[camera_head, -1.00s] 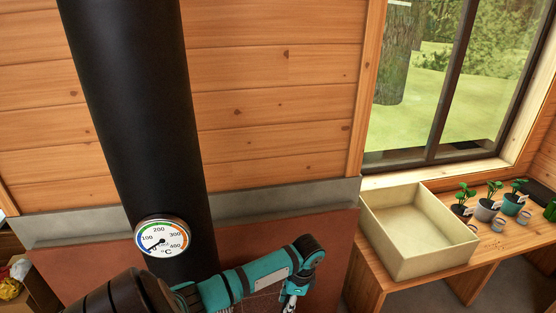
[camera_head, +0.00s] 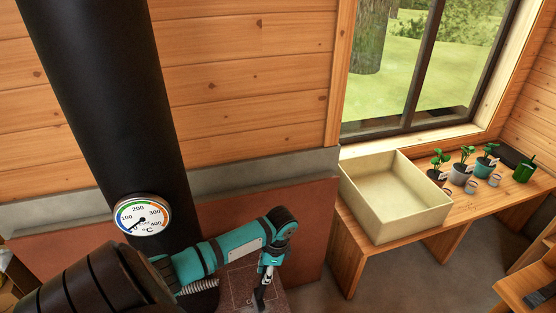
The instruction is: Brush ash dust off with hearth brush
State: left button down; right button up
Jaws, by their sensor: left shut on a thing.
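My left gripper (camera_head: 265,283) is at the lower middle, pointing down at the end of my teal and black arm. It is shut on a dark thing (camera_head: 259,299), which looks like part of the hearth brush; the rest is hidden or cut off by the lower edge. Below and beside it is a dark reddish-grey surface (camera_head: 236,284) with thin pale lines. I cannot make out ash dust on it. My right gripper is not in view.
A black stovepipe (camera_head: 105,90) with a round temperature gauge (camera_head: 143,216) stands left of the gripper. A reddish panel (camera_head: 312,225) is behind. At right, a wooden bench (camera_head: 350,247) holds a cream open box (camera_head: 408,215) and several potted plants (camera_head: 459,174).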

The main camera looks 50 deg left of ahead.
pick_arm(q)
jog(key=s+a, duration=0.3)
jog(key=s, duration=0.4)
jog(key=w+d, duration=0.1)
jog(key=w, duration=0.1)
jog(key=w+d, duration=0.1)
jog(key=w, duration=0.1)
jog(key=w+d, duration=0.1)
jog(key=w, duration=0.2)
jog(key=w+d+b, duration=0.2)
jog(key=w+d, duration=0.2)
jog(key=w, duration=0.3)
jog(key=s+a, duration=0.1)
jog(key=s, duration=0.1)
jog(key=s+a+p, duration=0.1)
jog(key=s, duration=0.1)
jog(key=s+a+p, duration=0.1)
jog(key=s, duration=0.1)
jog(key=shift+s+a, duration=0.2)
jog(key=shift+a, duration=0.15)
jog(key=s+a, duration=0.3)
jog(key=s, duration=0.4)
jog(key=shift+s+a, duration=0.25)
jog(key=shift+a, duration=0.15)
